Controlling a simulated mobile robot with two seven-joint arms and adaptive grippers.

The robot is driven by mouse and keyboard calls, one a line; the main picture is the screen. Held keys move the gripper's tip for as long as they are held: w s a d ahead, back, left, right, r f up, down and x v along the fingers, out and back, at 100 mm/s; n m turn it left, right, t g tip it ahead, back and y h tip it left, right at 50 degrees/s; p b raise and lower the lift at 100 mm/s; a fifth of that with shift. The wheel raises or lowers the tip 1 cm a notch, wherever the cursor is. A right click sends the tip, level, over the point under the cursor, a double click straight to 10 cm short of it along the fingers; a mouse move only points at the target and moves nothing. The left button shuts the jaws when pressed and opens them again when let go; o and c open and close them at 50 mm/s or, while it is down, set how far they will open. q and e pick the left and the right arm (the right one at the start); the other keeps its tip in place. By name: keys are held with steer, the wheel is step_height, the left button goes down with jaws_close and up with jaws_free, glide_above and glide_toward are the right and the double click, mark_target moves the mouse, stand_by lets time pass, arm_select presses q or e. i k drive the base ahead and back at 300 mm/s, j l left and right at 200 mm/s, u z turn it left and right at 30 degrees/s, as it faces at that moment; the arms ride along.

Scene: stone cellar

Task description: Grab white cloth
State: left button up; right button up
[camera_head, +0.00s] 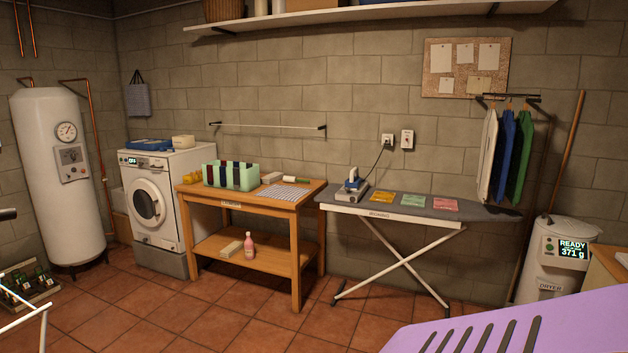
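No plain white cloth lies loose in view. A white garment (487,155) hangs at the left end of the wall rack, beside a blue and a green one. A pale cloth with dark lines (270,192) lies flat on the wooden table (222,201). Neither of my grippers can be made out in the head view.
An iron (354,181) stands at the board's left end, its cord running to the wall. A washing machine (152,205) is left of the table, a dryer (552,262) right. A purple slotted surface (560,317) fills the lower right. Tiled floor (215,310) is open in front.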

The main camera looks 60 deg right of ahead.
mark_target(273, 177)
steer(key=z, duration=1.6)
steer(key=i+l, duration=0.25)
steer(key=l, duration=0.15)
steer(key=i+l+z, duration=0.15)
steer(key=i, duration=0.25)
steer(key=i+l+z, duration=0.15)
steer(key=i, duration=0.25)
steer(key=i+l+z, duration=0.15)
steer(key=i, duration=0.25)
steer(key=i+j+z, duration=0.25)
steer(key=i+j, duration=0.15)
steer(key=i+j+z, duration=0.6)
steer(key=j, duration=0.8)
steer(key=i+j+z, duration=0.25)
steer(key=j, duration=0.9)
steer(key=j+z, duration=0.3)
steer(key=j, duration=0.8)
steer(key=k, duration=0.05)
